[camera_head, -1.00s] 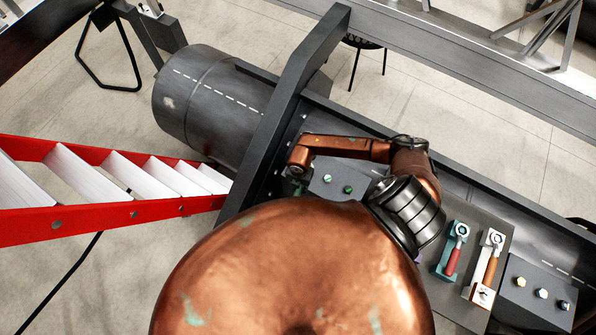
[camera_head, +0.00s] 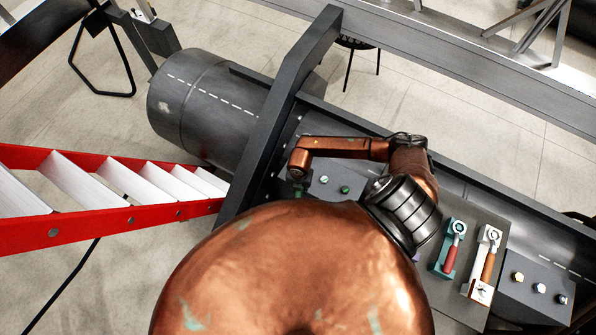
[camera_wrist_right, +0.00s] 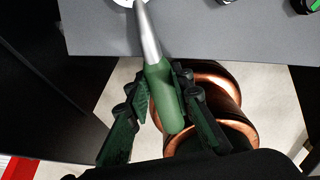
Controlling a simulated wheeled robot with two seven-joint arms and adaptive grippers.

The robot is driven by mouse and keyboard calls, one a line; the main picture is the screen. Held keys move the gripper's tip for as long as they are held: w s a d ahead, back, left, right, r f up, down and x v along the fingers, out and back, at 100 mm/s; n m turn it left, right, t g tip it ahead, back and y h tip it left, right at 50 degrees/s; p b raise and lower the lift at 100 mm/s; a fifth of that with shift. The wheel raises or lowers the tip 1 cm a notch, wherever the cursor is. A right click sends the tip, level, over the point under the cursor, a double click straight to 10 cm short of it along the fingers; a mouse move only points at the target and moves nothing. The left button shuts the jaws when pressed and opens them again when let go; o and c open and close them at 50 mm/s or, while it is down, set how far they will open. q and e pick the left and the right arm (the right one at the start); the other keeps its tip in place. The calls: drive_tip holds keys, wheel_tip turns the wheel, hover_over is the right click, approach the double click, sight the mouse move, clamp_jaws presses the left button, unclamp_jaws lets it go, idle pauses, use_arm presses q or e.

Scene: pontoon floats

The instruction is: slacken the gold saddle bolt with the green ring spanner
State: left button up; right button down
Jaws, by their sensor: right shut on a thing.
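My right gripper (camera_wrist_right: 160,120) is shut on the green handle of the ring spanner (camera_wrist_right: 165,95). The spanner's steel shaft runs up to the top edge of the right wrist view, where a pale rounded part shows over a grey block (camera_wrist_right: 220,30); whether its ring sits around a bolt cannot be told. In the head view the gripper (camera_head: 299,188) is small and partly hidden behind my copper arm. A gold-headed bolt (camera_head: 517,277) stands on the dark block at right. Green-headed bolts (camera_head: 345,189) stand on the block near the gripper. My left gripper is out of view.
A red-handled spanner (camera_head: 453,248) lies in a teal holder and an orange-handled one (camera_head: 489,259) in a white holder. Silver and dark bolts stand beside the gold one. A dark beam (camera_head: 280,110) crosses left of the gripper. A red ladder (camera_head: 120,222) lies further left.

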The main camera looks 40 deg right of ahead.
drive_tip(key=shift+s+d, duration=0.1)
drive_tip(key=shift+s, duration=0.1)
drive_tip(key=shift+s+d, duration=0.1)
idle(0.4)
drive_tip(key=shift+p, duration=0.3)
drive_tip(key=shift+w+a+m, duration=0.35)
drive_tip(key=shift+w+m, duration=0.05)
drive_tip(key=shift+w, duration=0.1)
drive_tip(key=shift+r+p, duration=0.1)
drive_tip(key=shift+p, duration=0.2)
drive_tip(key=shift+r+p, duration=2.15)
drive_tip(key=shift+r, duration=0.15)
drive_tip(key=shift+a, duration=0.1)
